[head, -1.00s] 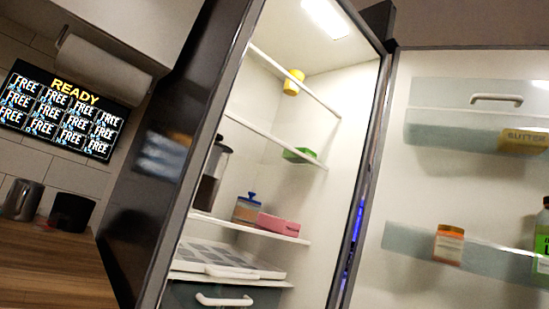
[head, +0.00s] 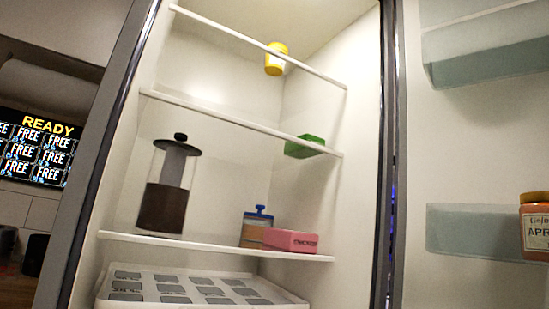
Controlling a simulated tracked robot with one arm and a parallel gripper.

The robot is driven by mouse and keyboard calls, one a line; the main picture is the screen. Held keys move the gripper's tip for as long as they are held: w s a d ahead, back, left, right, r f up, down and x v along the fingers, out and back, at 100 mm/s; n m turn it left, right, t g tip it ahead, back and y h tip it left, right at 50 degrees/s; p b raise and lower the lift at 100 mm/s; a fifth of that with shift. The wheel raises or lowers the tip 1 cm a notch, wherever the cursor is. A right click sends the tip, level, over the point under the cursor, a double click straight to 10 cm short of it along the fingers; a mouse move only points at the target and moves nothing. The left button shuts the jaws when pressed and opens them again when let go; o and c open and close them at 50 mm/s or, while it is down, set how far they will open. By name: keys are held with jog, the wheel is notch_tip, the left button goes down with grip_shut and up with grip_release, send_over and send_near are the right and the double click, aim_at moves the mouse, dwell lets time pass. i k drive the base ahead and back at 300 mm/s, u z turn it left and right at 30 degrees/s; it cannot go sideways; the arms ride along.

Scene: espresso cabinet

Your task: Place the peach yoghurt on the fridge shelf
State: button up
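The open fridge shows its shelves: a top shelf (head: 225,34), a middle shelf (head: 220,114) and a lower shelf (head: 200,246). A yellow and white cup (head: 275,59) is at the top shelf toward the right; I cannot read a label on it, so I cannot tell if it is the peach yoghurt. No other yoghurt can be made out. My gripper is not in view, and whether it holds anything cannot be seen.
A green box (head: 305,147) is on the middle shelf's right. The lower shelf holds a dark-filled press pot (head: 162,205), a blue-lidded jar (head: 256,228) and a pink box (head: 291,240). Below is a white gridded tray (head: 285,296). An apricot jar (head: 535,230) sits in the right door.

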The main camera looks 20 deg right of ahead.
aim_at(239, 138)
jog(key=z, duration=0.1)
jog(key=i, duration=1)
jog(key=u, duration=0.05)
